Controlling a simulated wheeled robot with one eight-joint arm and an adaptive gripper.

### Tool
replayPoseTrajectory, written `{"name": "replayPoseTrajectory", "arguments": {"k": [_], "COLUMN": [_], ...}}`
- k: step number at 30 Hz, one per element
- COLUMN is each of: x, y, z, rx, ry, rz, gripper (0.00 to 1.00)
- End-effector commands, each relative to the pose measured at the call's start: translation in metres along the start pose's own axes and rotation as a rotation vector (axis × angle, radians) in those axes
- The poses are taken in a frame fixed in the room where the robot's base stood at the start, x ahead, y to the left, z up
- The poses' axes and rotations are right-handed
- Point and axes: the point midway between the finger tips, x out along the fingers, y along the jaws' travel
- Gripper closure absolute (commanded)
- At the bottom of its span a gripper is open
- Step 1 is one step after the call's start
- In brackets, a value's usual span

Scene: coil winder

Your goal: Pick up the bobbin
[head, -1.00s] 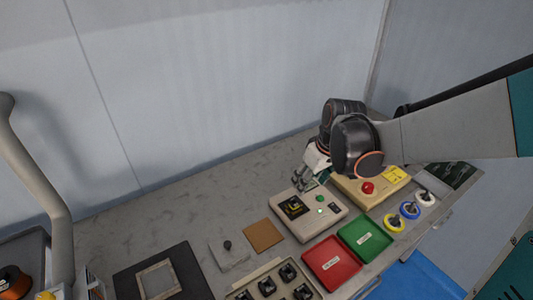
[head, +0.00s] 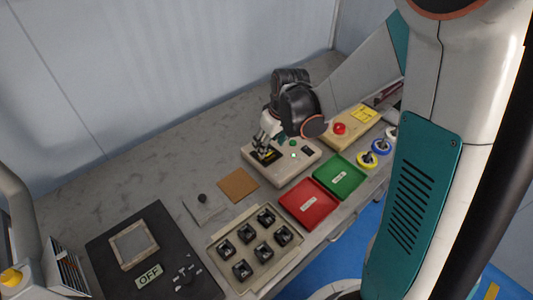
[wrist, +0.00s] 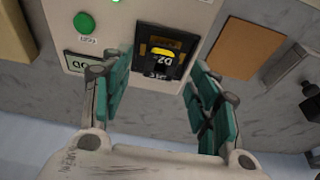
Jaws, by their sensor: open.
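A small black bobbin with a yellow middle (wrist: 166,52) sits in the dark square nest of a beige tester box (wrist: 205,15). In the head view the tester box (head: 290,172) stands on the bench, and the gripper partly covers the bobbin. My gripper (head: 264,148) is above the nest, fingers pointing down. In the wrist view my gripper (wrist: 160,85) is open, with one teal-padded finger on each side of the bobbin. The fingers hold nothing, and I cannot tell how high they are above the box.
A tray (head: 228,262) holds several black bobbins. A red tray (head: 308,203) and a green tray (head: 340,176) lie in front of the tester. A box with a red button (head: 339,128) stands to its right, a brown pad (head: 238,185) to its left. The rear bench is clear.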

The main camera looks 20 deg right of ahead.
Motion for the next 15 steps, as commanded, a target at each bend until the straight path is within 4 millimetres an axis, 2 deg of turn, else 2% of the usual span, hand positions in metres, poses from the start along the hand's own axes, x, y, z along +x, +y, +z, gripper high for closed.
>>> {"name": "replayPoseTrajectory", "arguments": {"k": [1, 4, 12, 14, 15], "x": [0.013, 0.025, 0.028, 0.028, 0.028], "y": [-0.001, -0.001, -0.001, -0.001, -0.001], "z": [-0.001, -0.001, -0.001, -0.001, -0.001], "rx": [-0.001, -0.001, 0.000, 0.000, 0.000], "ry": [0.000, 0.000, 0.000, 0.000, 0.000], "rz": [0.000, 0.000, 0.000, 0.000, 0.000], "gripper": [0.45, 0.45, 0.45, 0.56, 0.65]}}
